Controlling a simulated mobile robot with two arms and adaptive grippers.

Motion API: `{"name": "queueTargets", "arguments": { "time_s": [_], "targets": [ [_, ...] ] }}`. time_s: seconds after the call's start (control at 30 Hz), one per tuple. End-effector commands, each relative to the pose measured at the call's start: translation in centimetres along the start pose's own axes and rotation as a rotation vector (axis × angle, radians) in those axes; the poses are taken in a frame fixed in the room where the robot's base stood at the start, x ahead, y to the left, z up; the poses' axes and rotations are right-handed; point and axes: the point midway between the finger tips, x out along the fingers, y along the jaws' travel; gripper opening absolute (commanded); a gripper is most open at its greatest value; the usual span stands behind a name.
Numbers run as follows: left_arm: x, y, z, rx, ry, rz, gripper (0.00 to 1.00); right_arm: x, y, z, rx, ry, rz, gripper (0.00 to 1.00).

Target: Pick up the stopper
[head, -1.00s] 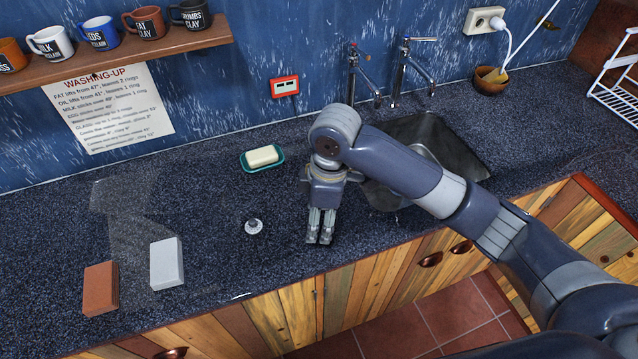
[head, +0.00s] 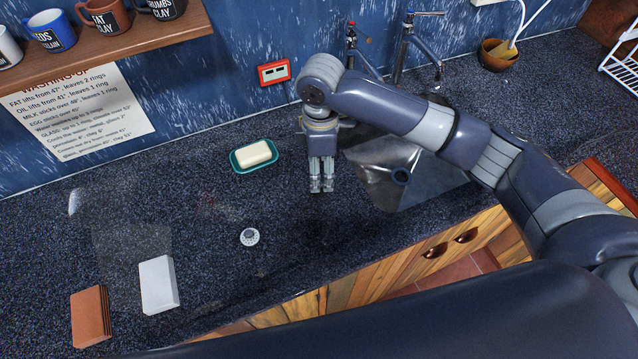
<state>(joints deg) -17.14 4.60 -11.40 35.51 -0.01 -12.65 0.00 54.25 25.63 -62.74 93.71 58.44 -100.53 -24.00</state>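The stopper (head: 250,237) is a small, round, grey-white piece with a raised middle. It lies on the dark speckled worktop in the middle of the head view, with bare worktop around it. My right gripper (head: 321,188) points down to the right of and behind the stopper in the picture, apart from it, near the left edge of the sink. Its two fingers stand close together with nothing visible between them. My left gripper is not in view.
A soap bar in a green dish (head: 235,168) lies left of my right gripper. A white block (head: 157,284) and a brown block (head: 91,316) lie at front left. The sink (head: 400,176) and taps (head: 408,50) are at right. The worktop around the stopper is clear.

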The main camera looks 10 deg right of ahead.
Motion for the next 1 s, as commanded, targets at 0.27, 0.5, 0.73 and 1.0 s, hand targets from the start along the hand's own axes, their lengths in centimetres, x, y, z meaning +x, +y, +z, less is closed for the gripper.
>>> {"name": "queueTargets", "arguments": {
  "time_s": [0.27,0.5,0.73,1.0],
  "targets": [
    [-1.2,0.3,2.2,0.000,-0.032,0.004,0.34,2.3,-0.2,0.0,0.001,-0.001,-0.002,0.60],
    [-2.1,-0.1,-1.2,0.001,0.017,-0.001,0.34,5.7,-0.3,-0.1,0.000,0.000,0.001,0.60],
    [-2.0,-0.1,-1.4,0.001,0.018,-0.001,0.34,6.3,-0.2,-0.1,-0.001,0.001,0.003,0.60],
    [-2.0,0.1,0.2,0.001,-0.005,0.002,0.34,6.3,-0.2,-0.1,-0.001,0.001,0.003,0.12]
  ]
}}
